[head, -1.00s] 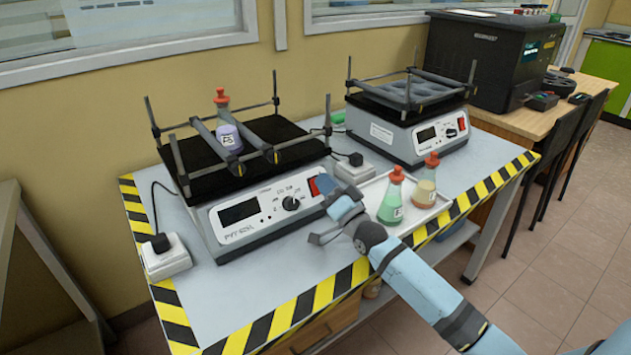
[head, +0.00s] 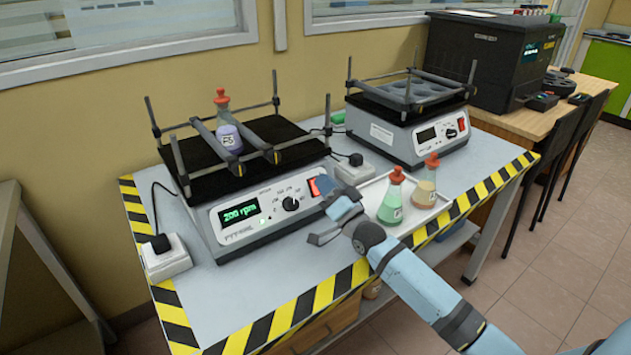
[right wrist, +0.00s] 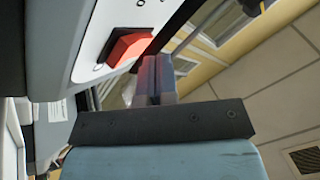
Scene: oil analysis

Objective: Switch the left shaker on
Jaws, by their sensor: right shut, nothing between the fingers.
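The left shaker (head: 255,232) stands on the table with its display (head: 239,213) lit green, reading 200 rpm. Its red rocker switch (head: 313,187) is at the right end of the front panel; the switch also shows close up in the right wrist view (right wrist: 130,48). A flask with purple liquid (head: 228,135) and a red stopper is held between the bars on the shaker's platform. My right gripper (head: 322,186) is shut and empty, its fingertips right beside the switch; I cannot tell whether they touch it. The fingers also show in the right wrist view (right wrist: 155,80). My left gripper is not in view.
A second shaker (head: 410,135) with a dark display stands behind to the right. A white tray (head: 368,193) holds a green flask (head: 391,200) and a tan flask (head: 425,185), close to my right gripper. Power sockets (head: 166,257) sit on the table.

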